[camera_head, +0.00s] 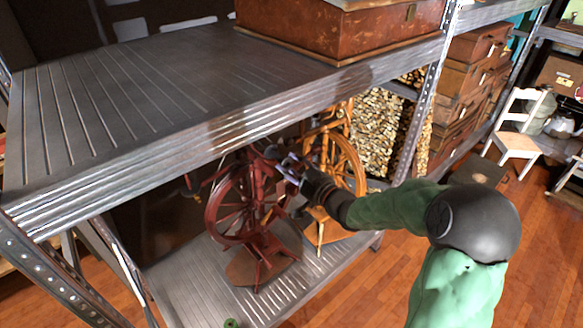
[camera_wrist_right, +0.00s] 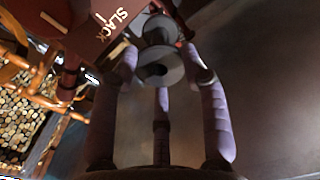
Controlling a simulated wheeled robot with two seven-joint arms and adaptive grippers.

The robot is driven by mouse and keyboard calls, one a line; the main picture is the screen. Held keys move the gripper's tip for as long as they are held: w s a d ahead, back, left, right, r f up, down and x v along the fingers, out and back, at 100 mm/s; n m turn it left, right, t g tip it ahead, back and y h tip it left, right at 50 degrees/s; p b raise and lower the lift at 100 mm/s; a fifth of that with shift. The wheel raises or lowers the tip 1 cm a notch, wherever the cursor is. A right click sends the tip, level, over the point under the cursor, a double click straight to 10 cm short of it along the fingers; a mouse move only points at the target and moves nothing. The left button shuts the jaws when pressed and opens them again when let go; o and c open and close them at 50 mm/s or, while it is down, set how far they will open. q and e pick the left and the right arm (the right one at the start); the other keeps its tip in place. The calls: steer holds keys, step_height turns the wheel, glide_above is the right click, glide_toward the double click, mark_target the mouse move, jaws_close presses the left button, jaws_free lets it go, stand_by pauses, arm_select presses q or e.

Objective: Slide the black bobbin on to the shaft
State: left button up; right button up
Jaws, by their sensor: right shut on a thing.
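The black bobbin, dark grey in the right wrist view (camera_wrist_right: 158,72), has its round end with a centre hole facing the camera. My right gripper (camera_head: 292,168) is shut on it, with the fingers around its sides in the wrist view (camera_wrist_right: 163,58). The gripper reaches under the upper shelf, by the top of a dark red spinning wheel (camera_head: 262,262). My left gripper is not in view.
The metal upper shelf (camera_head: 130,95) overhangs the gripper and carries a brown chest (camera_head: 330,30). An orange wooden spinning wheel (camera_head: 350,165) stands close behind the gripper. Stacked logs (camera_head: 375,130) are behind it. The lower shelf (camera_head: 185,280) has bare room at the left.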

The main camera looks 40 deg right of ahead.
steer(key=shift+w, duration=0.1)
steer(key=shift+w+a+b, duration=0.15)
steer(key=shift+w+b, duration=0.1)
steer(key=shift+w, duration=1.4)
steer(key=shift+w+a+b, duration=0.15)
steer(key=shift+w+b, duration=0.15)
steer(key=shift+w, duration=1.4)
steer(key=shift+w+a+b, duration=0.15)
steer(key=shift+w+b, duration=0.1)
steer(key=shift+w, duration=1.4)
steer(key=o, duration=0.9)
steer(key=s, duration=0.8)
steer(key=s+d, duration=0.1)
steer(key=s, duration=0.3)
